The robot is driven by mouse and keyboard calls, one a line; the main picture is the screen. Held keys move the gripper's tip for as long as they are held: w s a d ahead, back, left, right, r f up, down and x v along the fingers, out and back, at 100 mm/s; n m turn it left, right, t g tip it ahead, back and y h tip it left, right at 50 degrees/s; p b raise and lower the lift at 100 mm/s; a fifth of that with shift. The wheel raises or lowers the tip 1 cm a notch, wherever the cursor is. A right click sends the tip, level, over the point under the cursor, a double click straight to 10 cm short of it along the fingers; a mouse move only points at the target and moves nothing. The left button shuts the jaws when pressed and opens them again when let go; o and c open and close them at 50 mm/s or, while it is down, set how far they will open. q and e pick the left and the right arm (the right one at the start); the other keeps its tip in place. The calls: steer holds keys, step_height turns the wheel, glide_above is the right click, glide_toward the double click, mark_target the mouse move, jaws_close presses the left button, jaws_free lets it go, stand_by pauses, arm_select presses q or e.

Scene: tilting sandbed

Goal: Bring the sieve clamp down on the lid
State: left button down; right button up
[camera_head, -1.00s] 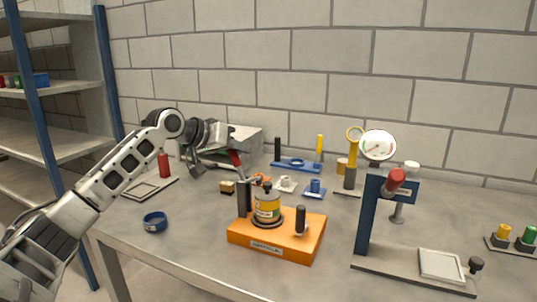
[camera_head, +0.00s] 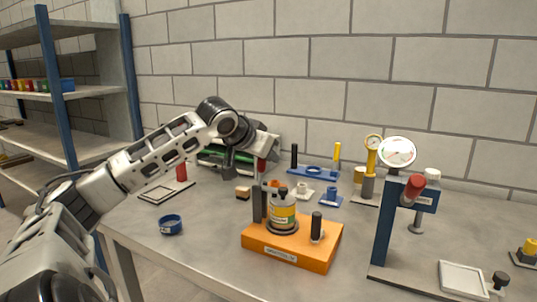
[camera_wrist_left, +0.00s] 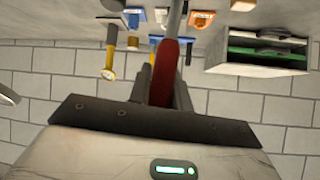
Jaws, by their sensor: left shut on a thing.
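The sieve clamp has an orange base (camera_head: 290,243) with a dark post (camera_head: 257,205) at its left and a short black post (camera_head: 316,226) at its right. A grey-and-yellow canister (camera_head: 283,211) stands upright on the base; its grey lid (camera_head: 284,192) is on top. My left gripper (camera_head: 262,156) is shut on the clamp's red lever handle (camera_head: 262,166), which stands about upright above the dark post, apart from the lid. In the left wrist view the red handle (camera_wrist_left: 166,72) lies between the fingers. My right gripper is not in view.
A blue press stand (camera_head: 385,225) with a gauge and red handle stands at the right. A blue ring (camera_head: 171,225) lies near the front left edge. Small blocks and a blue rack (camera_head: 314,172) are behind the clamp. The table between ring and clamp is clear.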

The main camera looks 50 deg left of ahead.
arm_select(q)
steer(key=shift+f, duration=0.1)
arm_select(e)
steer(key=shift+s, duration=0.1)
arm_select(q)
steer(key=c, duration=1.3)
jaws_free()
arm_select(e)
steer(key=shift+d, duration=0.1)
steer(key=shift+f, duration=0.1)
arm_select(q)
steer(key=shift+s+d+r+b, duration=0.1)
steer(key=shift+s+r+b, duration=0.15)
steer(key=shift+s+b, duration=0.25)
steer(key=b+v, duration=0.3)
steer(key=v, duration=1.2)
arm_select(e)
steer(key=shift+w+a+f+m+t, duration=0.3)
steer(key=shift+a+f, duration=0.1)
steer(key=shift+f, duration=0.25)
arm_select(q)
steer(key=shift+w+r, duration=0.1)
steer(key=shift+w, duration=0.05)
